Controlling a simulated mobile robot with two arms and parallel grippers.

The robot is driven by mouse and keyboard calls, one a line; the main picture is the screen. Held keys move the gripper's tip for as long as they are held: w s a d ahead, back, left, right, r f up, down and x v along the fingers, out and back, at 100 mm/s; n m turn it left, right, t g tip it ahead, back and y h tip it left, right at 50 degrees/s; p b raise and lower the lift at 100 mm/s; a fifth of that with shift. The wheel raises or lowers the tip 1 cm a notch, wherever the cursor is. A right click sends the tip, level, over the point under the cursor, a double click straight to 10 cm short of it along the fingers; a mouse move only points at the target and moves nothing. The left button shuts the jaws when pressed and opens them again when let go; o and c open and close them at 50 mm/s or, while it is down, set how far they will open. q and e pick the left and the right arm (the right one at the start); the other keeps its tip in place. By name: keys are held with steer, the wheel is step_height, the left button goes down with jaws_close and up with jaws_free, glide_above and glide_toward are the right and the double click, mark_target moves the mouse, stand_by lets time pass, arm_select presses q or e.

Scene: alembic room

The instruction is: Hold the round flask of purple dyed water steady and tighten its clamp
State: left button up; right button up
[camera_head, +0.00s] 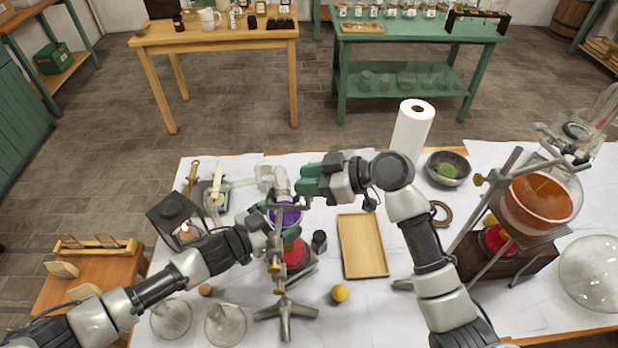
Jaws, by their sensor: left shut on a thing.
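The round flask of purple dyed water (286,216) is on a metal stand (286,309) near the middle of the table, its clear neck rising above. My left gripper (276,220) comes in from the left with its green fingers at the flask's sides, shut on it. The clamp (291,203) crosses at the flask's neck, partly hidden by the stand and fingers. My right gripper (303,183) is just right of the neck, close to the clamp. Its green fingers overlap in view, so their opening and any contact with the clamp are unclear.
A red object (296,254) is below the flask. A dark lantern (174,214) and glass pieces (225,324) are left.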

jaws_close()
steer(key=shift+m+t, duration=0.3)
steer(key=m+t+h, duration=0.3)
steer(key=m+t, duration=0.2)
steer(key=shift+f, duration=0.1)
steer(key=shift+m+t+h, duration=0.8)
steer(key=shift+m+h, duration=0.55)
steer(key=shift+h, duration=0.05)
steer(key=shift+m+t+h, duration=0.8)
steer(key=shift+m+h, duration=0.55)
steer(key=shift+h, duration=0.05)
steer(key=shift+o, duration=1)
jaws_free()
